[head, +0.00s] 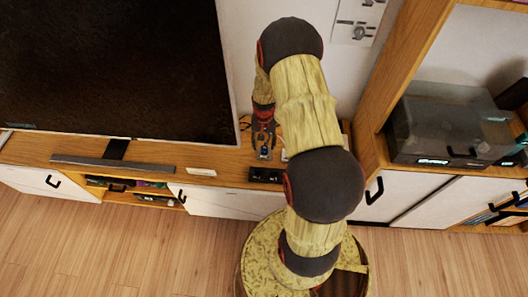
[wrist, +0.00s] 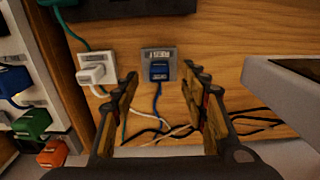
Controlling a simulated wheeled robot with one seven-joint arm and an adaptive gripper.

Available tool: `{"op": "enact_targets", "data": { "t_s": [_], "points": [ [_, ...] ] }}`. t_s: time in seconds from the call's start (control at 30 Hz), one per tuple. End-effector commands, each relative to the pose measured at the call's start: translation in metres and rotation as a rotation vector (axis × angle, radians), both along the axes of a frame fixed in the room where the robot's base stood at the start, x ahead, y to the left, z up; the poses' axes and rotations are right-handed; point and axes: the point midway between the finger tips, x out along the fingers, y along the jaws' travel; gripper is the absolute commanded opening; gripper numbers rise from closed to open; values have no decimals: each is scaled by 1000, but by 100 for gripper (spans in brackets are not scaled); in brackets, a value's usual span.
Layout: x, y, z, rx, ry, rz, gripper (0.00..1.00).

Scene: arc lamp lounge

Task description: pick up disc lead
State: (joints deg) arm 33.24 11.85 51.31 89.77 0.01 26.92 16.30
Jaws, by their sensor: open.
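A blue plug (wrist: 158,71) sits in a grey labelled socket (wrist: 159,53) on the wooden surface in the wrist view. A thin blue cable (wrist: 157,103) runs from it toward me. The label is too small to read surely, so I cannot confirm this is the disc lead. My gripper (wrist: 163,77) is open and empty, its fingers on either side of the blue plug in the picture. I cannot tell the height gap. In the head view my gripper (head: 264,141) is over the bench beside the television, partly hidden by my arm.
A white plug (wrist: 92,74) in a white socket stands just left. Green (wrist: 32,122) and orange (wrist: 52,153) plugs are at the far left. Loose black and white cables (wrist: 150,130) cross below. A grey box (wrist: 288,85) is at right. The television (head: 110,65) stands left of my arm.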

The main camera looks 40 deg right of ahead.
Motion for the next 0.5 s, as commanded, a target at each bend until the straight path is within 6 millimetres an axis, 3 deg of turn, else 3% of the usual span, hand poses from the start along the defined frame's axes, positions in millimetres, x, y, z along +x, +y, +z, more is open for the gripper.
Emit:
{"op": "enact_targets", "data": {
  "t_s": [0.03,0.2,0.5],
  "points": [
    [-1,1,-13,2,3,0,44],
    [-1,0,-36,2,3,0,44],
    [-1,0,-38,2,1,1,43]
  ]
}}
